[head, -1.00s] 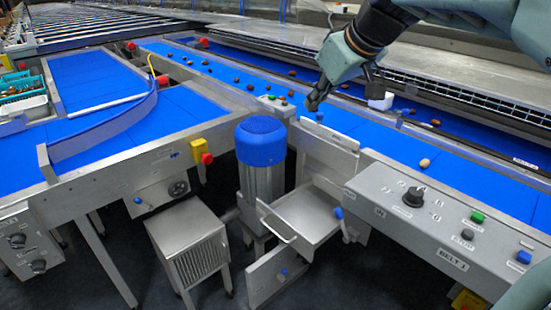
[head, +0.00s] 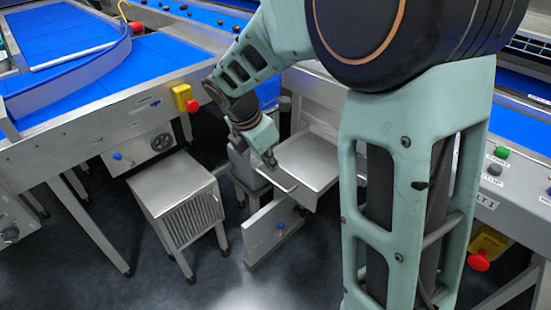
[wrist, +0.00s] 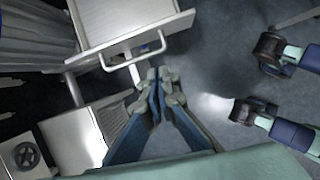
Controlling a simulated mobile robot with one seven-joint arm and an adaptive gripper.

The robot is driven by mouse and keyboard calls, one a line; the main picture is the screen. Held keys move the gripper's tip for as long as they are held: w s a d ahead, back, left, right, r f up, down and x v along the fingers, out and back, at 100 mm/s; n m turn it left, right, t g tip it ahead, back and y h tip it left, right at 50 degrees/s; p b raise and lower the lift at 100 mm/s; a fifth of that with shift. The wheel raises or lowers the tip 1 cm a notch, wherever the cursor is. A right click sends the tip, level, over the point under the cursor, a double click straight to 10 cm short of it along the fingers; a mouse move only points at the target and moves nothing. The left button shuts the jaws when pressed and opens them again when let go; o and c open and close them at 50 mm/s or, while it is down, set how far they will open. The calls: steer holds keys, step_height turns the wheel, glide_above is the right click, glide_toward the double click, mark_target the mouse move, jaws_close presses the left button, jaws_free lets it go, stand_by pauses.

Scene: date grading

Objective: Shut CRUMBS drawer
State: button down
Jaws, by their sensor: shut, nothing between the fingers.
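A shallow metal drawer (head: 312,160) stands pulled out under the belt frame, its tray looking empty. I cannot read a CRUMBS label on it. Its bar handle (head: 277,182) is at the front edge. My gripper (head: 271,165) is at the handle end of the drawer, in front of it. In the wrist view the shut, empty fingers (wrist: 157,76) point at the drawer (wrist: 125,20), just short of its handle (wrist: 133,50). Whether they touch the handle is unclear. My arm hides part of the belt frame.
A metal cabinet on legs (head: 172,190) is at the left. A red stop button on a yellow box (head: 187,100) is on the frame. Dark floor (head: 210,285) is free in front.

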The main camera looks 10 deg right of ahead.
mark_target(294, 180)
steer(key=shift+n, duration=0.5)
steer(key=shift+w+d+r+b+x, duration=0.15)
steer(key=shift+w+d+b+x, duration=0.4)
steer(key=shift+x, duration=1.5)
steer(key=shift+d+r+b+x, duration=0.2)
steer(key=shift+b+x, duration=0.7)
steer(key=shift+x, duration=1.2)
steer(key=shift+w+d+r+b+x, duration=0.25)
steer(key=shift+b+x, duration=0.5)
steer(key=shift+x, duration=1.3)
steer(key=shift+d+f, duration=0.1)
steer(key=shift+w+d+p, duration=0.3)
steer(key=shift+d+p, duration=0.05)
steer(key=shift+p, duration=0.05)
steer(key=shift+w+d+p, duration=1.75)
steer(key=shift+w+d, duration=0.1)
steer(key=shift+d, duration=0.65)
steer(key=shift+w+d+p, duration=1.75)
steer(key=shift+w+d, duration=0.1)
steer(key=shift+d, duration=0.7)
steer(key=shift+w+d+p, duration=1.75)
steer(key=shift+w+d, duration=0.1)
steer(key=shift+d, duration=0.65)
steer(key=shift+a, duration=0.15)
